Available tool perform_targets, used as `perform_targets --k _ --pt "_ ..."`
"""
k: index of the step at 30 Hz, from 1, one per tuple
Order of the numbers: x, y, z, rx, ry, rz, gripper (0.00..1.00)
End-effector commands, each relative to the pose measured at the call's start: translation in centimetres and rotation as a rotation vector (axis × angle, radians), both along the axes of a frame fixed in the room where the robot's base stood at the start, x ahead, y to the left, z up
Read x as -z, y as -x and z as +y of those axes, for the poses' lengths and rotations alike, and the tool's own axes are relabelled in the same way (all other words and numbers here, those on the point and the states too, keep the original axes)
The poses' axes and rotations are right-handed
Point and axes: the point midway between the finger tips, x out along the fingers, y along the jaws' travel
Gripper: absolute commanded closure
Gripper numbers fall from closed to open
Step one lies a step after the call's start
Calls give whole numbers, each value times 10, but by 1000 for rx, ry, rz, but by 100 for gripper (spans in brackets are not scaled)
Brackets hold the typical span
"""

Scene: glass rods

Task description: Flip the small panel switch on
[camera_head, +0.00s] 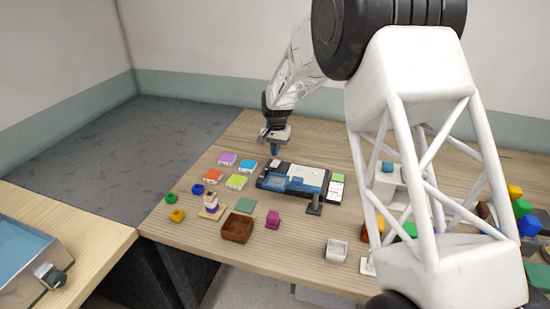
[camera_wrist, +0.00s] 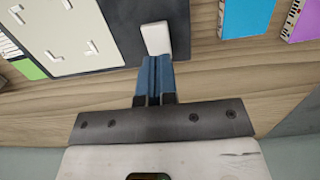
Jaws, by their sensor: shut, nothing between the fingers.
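The dark panel (camera_head: 262,181) lies on the wooden table, with a pale plate on it; part of it also shows in the wrist view (camera_wrist: 128,22). A small white switch piece (camera_wrist: 156,39) stands on the dark panel near its edge. My gripper (camera_head: 276,153) is at the back of the panel, above the table. In the wrist view my gripper's blue fingers (camera_wrist: 154,60) are shut together with nothing between them. Their tips are right beside the white switch piece; I cannot tell whether they touch it. Which way the switch is set is not clear.
Colored boxes, including a blue one (camera_head: 247,165) and a purple one (camera_head: 227,159), lie left of the panel. Colored blocks stand at far right. Bare table shows behind the panel.

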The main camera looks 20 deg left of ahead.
Motion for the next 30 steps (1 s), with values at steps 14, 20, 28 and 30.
perform_targets --k 14,20,28,30 --pt "-83 -8 0 0 -4 -7 100" --pt "-102 -10 0 0 -4 -8 100" --pt "-108 -10 0 1 -3 -7 100" --pt "-108 -10 0 1 -3 -7 100"
